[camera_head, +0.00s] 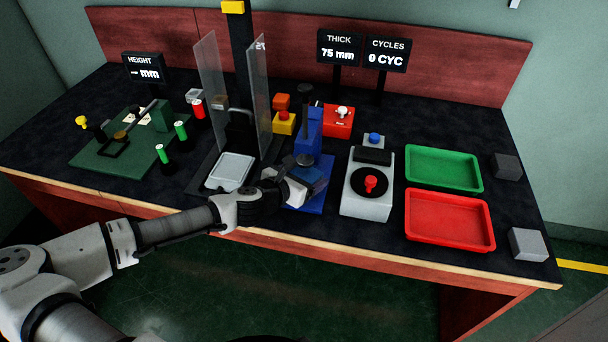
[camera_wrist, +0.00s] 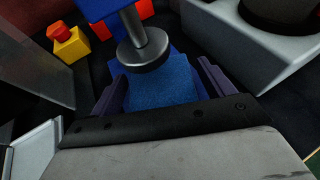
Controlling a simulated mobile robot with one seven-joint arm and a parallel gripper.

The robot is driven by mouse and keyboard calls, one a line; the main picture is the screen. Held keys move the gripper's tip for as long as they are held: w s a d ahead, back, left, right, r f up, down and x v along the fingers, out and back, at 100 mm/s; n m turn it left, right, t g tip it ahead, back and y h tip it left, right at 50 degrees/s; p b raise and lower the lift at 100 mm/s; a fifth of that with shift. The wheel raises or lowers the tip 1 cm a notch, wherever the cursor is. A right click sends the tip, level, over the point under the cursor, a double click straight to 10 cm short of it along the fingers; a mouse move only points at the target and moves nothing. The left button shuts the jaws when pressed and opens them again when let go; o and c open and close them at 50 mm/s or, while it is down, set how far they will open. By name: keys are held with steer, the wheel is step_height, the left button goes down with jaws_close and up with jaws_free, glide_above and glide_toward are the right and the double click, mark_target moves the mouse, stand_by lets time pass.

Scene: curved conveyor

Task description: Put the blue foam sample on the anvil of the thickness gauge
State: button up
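The blue foam sample (camera_wrist: 165,85) lies between the two fingers of my gripper (camera_wrist: 163,82) in the wrist view, filling the space between them. My gripper (camera_head: 296,186) appears shut on it. The thickness gauge (camera_head: 308,130) is a blue stand with a dark plunger and a round grey foot (camera_wrist: 143,50). The foam's far edge is at or under this foot; I cannot tell whether they touch. In the head view, the foam (camera_head: 310,176) is partly hidden by my gripper, over the gauge's blue base. The anvil is hidden.
The THICK display (camera_head: 339,48) reads 75 mm. A clear-walled stand (camera_head: 231,170) is close on the left. A grey device with a red knob (camera_head: 370,184) is close on the right. Green (camera_head: 444,168) and red (camera_head: 450,219) trays lie farther right, beside grey blocks (camera_head: 528,244).

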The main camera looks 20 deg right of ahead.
steer(key=shift+r, duration=0.15)
steer(key=shift+s+a+r, duration=0.1)
steer(key=shift+a, duration=0.1)
steer(key=b+v, duration=0.2)
steer(key=v, duration=0.9)
steer(key=shift+s+a+r, duration=0.15)
steer(key=shift+s+r, duration=0.05)
